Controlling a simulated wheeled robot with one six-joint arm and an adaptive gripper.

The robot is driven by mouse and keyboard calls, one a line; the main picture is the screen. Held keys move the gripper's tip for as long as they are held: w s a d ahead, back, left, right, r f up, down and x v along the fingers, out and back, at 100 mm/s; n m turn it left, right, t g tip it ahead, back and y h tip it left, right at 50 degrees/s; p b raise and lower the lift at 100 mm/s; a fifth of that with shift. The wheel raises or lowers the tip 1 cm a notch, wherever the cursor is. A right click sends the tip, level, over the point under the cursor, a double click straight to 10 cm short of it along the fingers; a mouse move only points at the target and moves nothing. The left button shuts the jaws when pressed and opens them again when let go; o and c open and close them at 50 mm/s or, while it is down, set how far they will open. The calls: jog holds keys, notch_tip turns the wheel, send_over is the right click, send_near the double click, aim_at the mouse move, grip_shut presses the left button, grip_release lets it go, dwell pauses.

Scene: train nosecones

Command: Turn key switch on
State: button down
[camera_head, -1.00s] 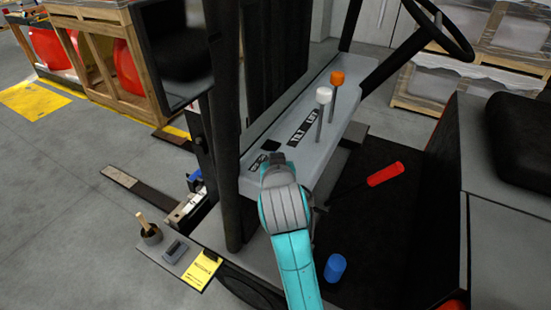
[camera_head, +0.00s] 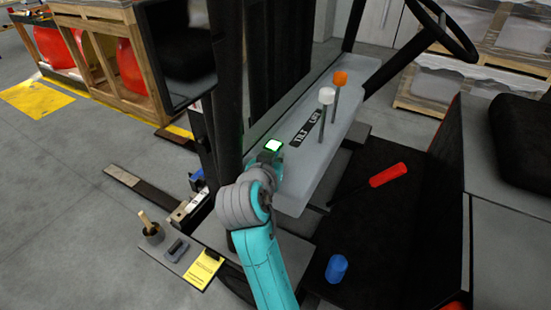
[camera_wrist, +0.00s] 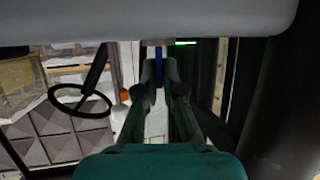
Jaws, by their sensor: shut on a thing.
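The grey dashboard panel (camera_head: 318,125) of the forklift runs across the middle of the head view. My gripper (camera_head: 268,162) is at the panel's near end, mostly hidden by my wrist there. In the wrist view, my gripper (camera_wrist: 158,72) is shut on a narrow blue piece, which looks like the key (camera_wrist: 158,65), just below the panel's edge. The key switch itself is hidden in the head view. A small display (camera_head: 274,146) beside my gripper glows green-white, and its green glow (camera_wrist: 186,43) shows in the wrist view.
White-topped (camera_head: 326,96) and orange-topped (camera_head: 340,78) levers stand on the panel. A black post (camera_head: 227,90) rises close left of my arm. The steering wheel (camera_head: 440,30), red-handled lever (camera_head: 388,175) and blue cylinder (camera_head: 336,268) are to the right.

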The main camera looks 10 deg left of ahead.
jog(key=c, duration=1.3)
grip_release()
jog(key=v, duration=1.2)
jog(key=shift+s, duration=0.1)
